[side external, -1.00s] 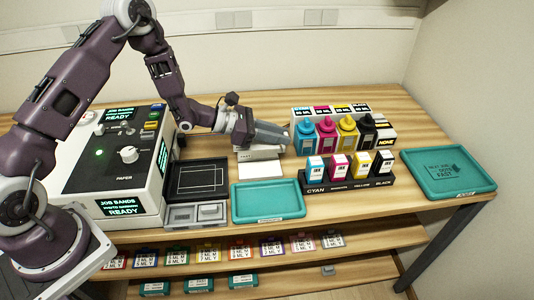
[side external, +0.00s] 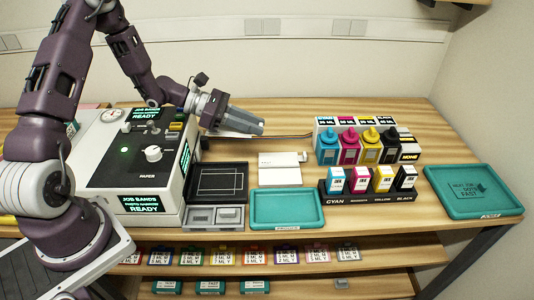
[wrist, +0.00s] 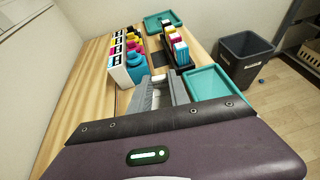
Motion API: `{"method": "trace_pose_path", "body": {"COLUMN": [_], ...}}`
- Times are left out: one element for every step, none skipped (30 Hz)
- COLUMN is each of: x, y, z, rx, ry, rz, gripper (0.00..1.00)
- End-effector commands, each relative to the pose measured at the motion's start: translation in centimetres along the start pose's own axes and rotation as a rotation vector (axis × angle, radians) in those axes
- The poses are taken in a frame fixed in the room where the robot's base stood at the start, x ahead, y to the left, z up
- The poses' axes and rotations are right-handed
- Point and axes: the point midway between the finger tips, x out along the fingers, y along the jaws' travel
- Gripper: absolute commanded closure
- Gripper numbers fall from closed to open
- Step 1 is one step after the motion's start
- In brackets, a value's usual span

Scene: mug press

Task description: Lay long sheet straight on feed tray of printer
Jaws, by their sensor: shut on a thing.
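The printer (side external: 110,155) stands at the left with a lit green READY display. Its dark feed tray (side external: 222,177), marked with pale lines, lies at its right side. My gripper (side external: 257,128) is shut on a thin long sheet (side external: 285,136), seen nearly edge-on. The sheet is held above the table behind the white paper stack (side external: 280,175) and reaches out to the right. In the wrist view my gripper (wrist: 160,84) points away toward the ink bottles; the sheet is hard to make out there.
A teal tray (side external: 287,209) lies in front of the paper stack. Ink bottles (side external: 369,147) and a cartridge rack (side external: 367,190) stand to the right. Another teal tray (side external: 473,190) lies at the far right. A grey bin (wrist: 244,58) stands on the floor.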

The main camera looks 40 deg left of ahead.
Motion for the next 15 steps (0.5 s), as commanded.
{"method": "trace_pose_path", "body": {"x": [1.8,2.8,4.2,5.3,6.4,7.8,8.7,9.6,10.5,11.1,11.6,12.1,12.4,12.7,13.1], "y": [1.9,3.1,4.8,5.9,7.1,8.4,9.4,10.2,11.1,11.7,12.2,12.6,12.9,13.1,13.2], "z": [-0.3,-0.5,-0.7,-0.8,-0.9,-1.0,-1.1,-1.1,-1.1,-1.1,-1.1,-1.1,-1.1,-1.3,-2.0], "rx": [0.003,0.000,-0.003,-0.007,-0.011,-0.017,-0.023,-0.028,-0.034,-0.039,-0.042,-0.047,-0.048,-0.050,-0.054], "ry": [-0.001,0.000,0.001,0.001,0.000,-0.001,-0.002,-0.003,-0.006,-0.007,-0.009,-0.011,-0.012,-0.013,-0.013], "rz": [0.003,0.008,0.016,0.023,0.031,0.042,0.051,0.060,0.070,0.077,0.084,0.090,0.094,0.097,0.099], "gripper": [1.00,1.00,1.00,1.00,1.00,1.00,1.00,1.00,1.00,1.00,1.00,1.00,1.00,1.00,1.00]}}
